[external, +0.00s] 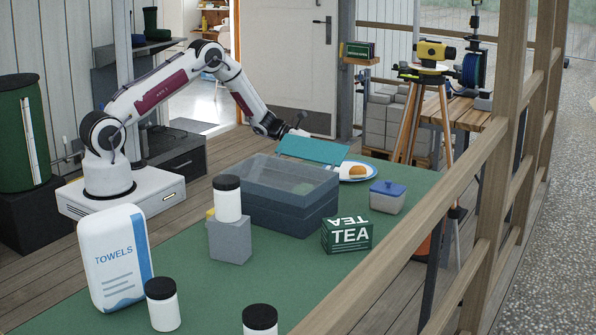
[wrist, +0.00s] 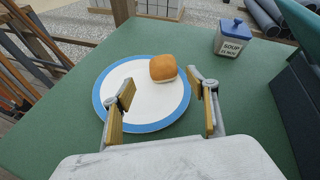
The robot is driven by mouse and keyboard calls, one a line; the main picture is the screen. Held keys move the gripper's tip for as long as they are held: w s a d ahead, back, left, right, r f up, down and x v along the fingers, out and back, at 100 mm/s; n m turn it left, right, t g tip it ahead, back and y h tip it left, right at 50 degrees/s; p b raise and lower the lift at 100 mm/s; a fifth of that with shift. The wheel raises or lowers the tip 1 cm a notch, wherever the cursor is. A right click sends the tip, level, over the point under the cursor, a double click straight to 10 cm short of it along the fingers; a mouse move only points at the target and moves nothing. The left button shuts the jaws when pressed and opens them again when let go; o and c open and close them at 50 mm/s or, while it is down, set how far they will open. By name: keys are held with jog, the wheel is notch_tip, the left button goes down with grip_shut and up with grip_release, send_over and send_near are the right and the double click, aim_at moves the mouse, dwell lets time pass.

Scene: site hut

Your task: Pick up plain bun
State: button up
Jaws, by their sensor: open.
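The plain bun (wrist: 163,68) is orange-brown and round-topped. It sits on the right part of a white plate with a blue rim (wrist: 99,101) in the wrist view. In the external view the bun (external: 356,171) and plate (external: 376,173) show at the far end of the green table, partly hidden by a teal panel. My gripper (wrist: 167,91) is open in the wrist view, its two yellow-padded fingers apart over the near part of the plate. The bun lies beyond the fingertips, between their lines, with nothing held. In the external view the teal panel hides most of the gripper.
A dark blue box (external: 270,212) with a clear top and the raised teal panel (external: 312,151) stands beside the plate. A soup tub (wrist: 231,38) with a blue lid and a tea box (external: 346,234) stand nearby. The green table (wrist: 65,71) is clear left of the plate.

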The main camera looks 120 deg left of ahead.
aim_at(355, 168)
jog(key=shift+x, duration=1.3)
jog(key=shift+w, duration=0.15)
jog(key=shift+d+x, duration=0.15)
jog(key=shift+x, duration=0.6)
jog(key=shift+d+x, duration=0.15)
jog(key=shift+x, duration=1.65)
jog(key=c, duration=1.3)
jog(key=shift+r, duration=0.1)
jog(key=shift+r, duration=4.9)
